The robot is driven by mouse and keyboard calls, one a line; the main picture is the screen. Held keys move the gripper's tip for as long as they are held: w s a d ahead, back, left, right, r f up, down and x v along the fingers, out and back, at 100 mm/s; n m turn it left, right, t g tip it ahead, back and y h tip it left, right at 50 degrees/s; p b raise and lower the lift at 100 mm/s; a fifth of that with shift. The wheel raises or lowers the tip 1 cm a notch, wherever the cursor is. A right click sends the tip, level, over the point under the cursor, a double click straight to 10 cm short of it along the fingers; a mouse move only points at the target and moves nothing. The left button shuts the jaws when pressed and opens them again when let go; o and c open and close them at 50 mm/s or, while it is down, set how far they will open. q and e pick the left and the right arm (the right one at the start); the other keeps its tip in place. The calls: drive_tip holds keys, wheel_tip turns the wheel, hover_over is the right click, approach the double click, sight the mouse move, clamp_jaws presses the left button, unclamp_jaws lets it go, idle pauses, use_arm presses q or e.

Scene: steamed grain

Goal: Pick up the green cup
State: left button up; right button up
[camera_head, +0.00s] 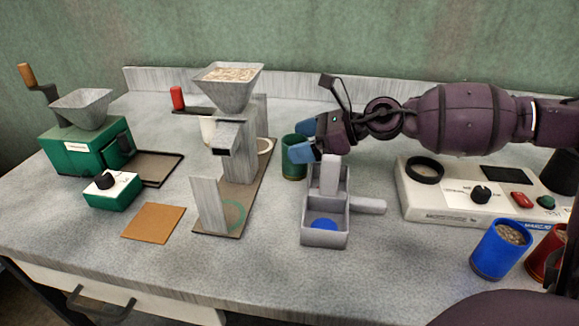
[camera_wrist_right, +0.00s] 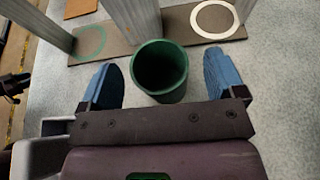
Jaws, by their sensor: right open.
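The green cup (camera_head: 293,157) stands upright on the counter, just right of the grey mill stand, partly hidden by my right gripper in the head view. In the right wrist view the green cup (camera_wrist_right: 160,70) looks empty and sits between the two blue fingers. My right gripper (camera_head: 305,145) is open, also seen in the right wrist view (camera_wrist_right: 162,82), with one finger on each side of the cup and gaps visible on both sides. My left gripper is not in view.
A grey mill with a hopper (camera_head: 228,90) stands left of the cup. A grey box-shaped device (camera_head: 325,232) is close in front. A white control panel (camera_head: 440,205), a blue cup (camera_head: 499,250) and a red cup (camera_head: 548,255) are at right. A green grinder (camera_head: 80,145) is at far left.

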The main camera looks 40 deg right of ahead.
drive_tip(key=shift+r, duration=0.1)
drive_tip(key=shift+c, duration=0.2)
drive_tip(key=c, duration=1.2)
